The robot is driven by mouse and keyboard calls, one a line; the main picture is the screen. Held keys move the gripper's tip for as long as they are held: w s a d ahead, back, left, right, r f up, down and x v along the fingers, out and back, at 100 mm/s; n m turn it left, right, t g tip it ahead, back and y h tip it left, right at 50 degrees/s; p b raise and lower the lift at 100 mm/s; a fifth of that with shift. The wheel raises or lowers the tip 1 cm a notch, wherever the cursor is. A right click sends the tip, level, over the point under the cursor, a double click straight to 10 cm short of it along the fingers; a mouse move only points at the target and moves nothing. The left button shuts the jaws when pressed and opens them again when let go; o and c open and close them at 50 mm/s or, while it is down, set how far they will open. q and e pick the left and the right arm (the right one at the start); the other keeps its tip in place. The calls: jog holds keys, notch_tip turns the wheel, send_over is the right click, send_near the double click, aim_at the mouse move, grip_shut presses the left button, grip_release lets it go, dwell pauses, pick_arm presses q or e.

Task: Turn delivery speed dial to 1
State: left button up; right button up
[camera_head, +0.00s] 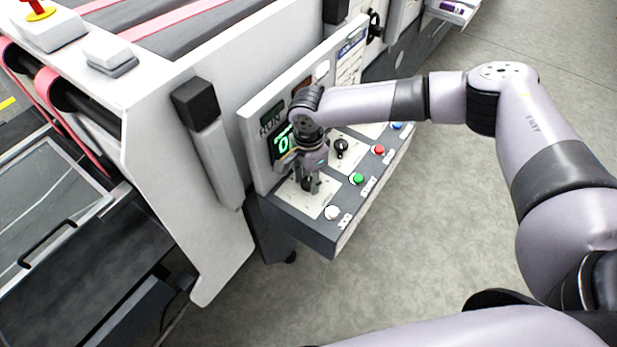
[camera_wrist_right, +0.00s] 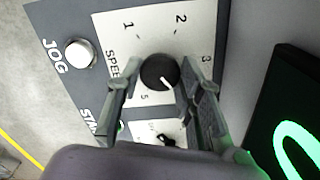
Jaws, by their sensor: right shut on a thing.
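The delivery speed dial (camera_wrist_right: 159,72) is a round black knob on a white plate marked SPEED in the right wrist view. The numbers 1, 2, 3 and 5 are readable around it; a small light mark sits near its lower edge in that view, away from the 1. My right gripper (camera_wrist_right: 160,92) has a finger on either side of the knob and is shut on it. In the head view the right gripper (camera_head: 309,186) points down at the near end of the control panel (camera_head: 290,210) and mostly hides the dial. My left gripper is not in view.
The panel also carries a white JOG button (camera_head: 332,212), a green START button (camera_head: 357,179), another black knob (camera_head: 341,148), a red button (camera_head: 379,150) and a blue button (camera_head: 397,126). A display (camera_head: 284,142) with green digits stands behind my gripper. Floor to the right is clear.

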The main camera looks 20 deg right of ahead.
jog(key=n, duration=0.4)
jog(key=shift+n, duration=0.3)
jog(key=n, duration=1.3)
jog(key=shift+w+n, duration=0.1)
jog(key=shift+n, duration=0.2)
jog(key=n, duration=1.3)
jog(key=shift+n, duration=2.1)
